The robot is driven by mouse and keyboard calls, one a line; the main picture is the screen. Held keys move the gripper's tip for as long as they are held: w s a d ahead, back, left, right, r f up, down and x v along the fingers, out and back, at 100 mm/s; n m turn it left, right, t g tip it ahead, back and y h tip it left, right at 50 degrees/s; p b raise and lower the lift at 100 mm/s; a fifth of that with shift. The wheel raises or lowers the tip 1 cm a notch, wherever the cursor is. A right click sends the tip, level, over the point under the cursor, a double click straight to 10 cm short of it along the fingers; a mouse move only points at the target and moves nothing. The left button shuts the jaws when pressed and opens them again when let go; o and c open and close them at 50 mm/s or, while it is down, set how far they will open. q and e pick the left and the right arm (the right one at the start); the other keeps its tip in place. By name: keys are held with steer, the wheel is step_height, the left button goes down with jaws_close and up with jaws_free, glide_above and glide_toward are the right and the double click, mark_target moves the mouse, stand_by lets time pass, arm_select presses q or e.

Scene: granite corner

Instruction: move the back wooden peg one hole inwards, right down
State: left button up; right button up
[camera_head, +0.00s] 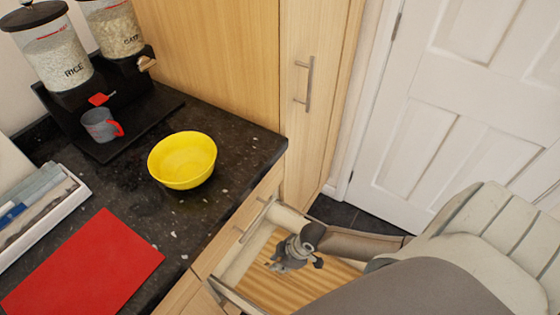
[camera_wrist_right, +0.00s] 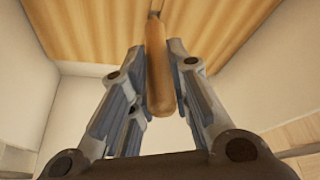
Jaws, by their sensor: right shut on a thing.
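An open drawer (camera_head: 243,257) has a striped wooden board (camera_head: 325,278) as its floor. My right gripper (camera_head: 278,265) reaches down into the drawer. In the right wrist view, the right gripper (camera_wrist_right: 160,52) is shut on a rounded wooden peg (camera_wrist_right: 158,75). The peg's far end is at or close to the board (camera_wrist_right: 90,30), by a small dark spot; I cannot tell whether it sits in a hole. The peg is hidden in the head view. Other pegs and the row of holes cannot be made out. My left gripper is not in view.
The black counter (camera_head: 225,205) beside the drawer holds a yellow bowl (camera_head: 182,160), a red board (camera_head: 85,265), a grey cup (camera_head: 101,124) and two dispensers (camera_head: 55,60). A tall cupboard (camera_head: 325,70) and a white door (camera_head: 430,140) stand behind. Drawer walls close in around the gripper.

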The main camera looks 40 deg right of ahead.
steer(key=shift+f+b, duration=0.75)
steer(key=shift+f, duration=0.25)
steer(key=o, duration=0.9)
steer(key=v, duration=1.2)
